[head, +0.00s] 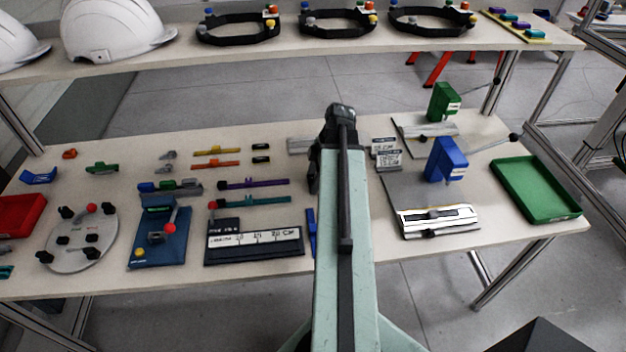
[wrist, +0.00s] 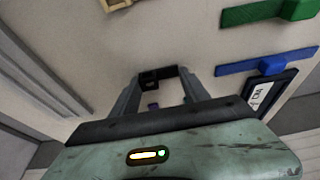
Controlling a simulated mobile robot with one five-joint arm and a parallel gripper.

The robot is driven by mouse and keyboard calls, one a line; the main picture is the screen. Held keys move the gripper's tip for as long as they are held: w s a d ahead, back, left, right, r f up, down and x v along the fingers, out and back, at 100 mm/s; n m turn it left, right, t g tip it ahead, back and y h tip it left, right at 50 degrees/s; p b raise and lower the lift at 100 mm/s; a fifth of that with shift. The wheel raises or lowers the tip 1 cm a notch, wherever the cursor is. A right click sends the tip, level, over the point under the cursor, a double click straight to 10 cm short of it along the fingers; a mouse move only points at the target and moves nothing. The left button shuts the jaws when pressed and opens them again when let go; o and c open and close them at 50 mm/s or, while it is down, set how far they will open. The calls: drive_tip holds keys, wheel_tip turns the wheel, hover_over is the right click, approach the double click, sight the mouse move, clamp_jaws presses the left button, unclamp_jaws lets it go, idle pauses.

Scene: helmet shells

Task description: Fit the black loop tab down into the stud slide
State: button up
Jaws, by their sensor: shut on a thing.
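My gripper (wrist: 158,82) shows in the wrist view with its two grey fingers closed on a small dark piece (wrist: 152,77), which looks like the black loop tab. A bit of purple shows just below it between the fingers. In the head view my arm reaches over the middle of the table and my gripper (head: 340,112) is at its far end; the held piece is hidden there. Two small black pieces (head: 261,147) lie left of the arm on the table. I cannot tell which part is the stud slide.
The table holds a blue press (head: 447,160), a green press (head: 444,101), a green tray (head: 536,188), a round grey plate (head: 82,240) and a blue fixture (head: 160,238). White helmet shells (head: 112,30) and black rings stand on the back shelf. The wrist view shows a green bar (wrist: 262,12) and a blue bar (wrist: 240,68).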

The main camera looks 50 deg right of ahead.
wheel_tip(320, 180, up, 10)
drive_tip(key=p, duration=0.9)
drive_tip(key=shift+p, duration=0.3)
drive_tip(key=shift+f, duration=0.1)
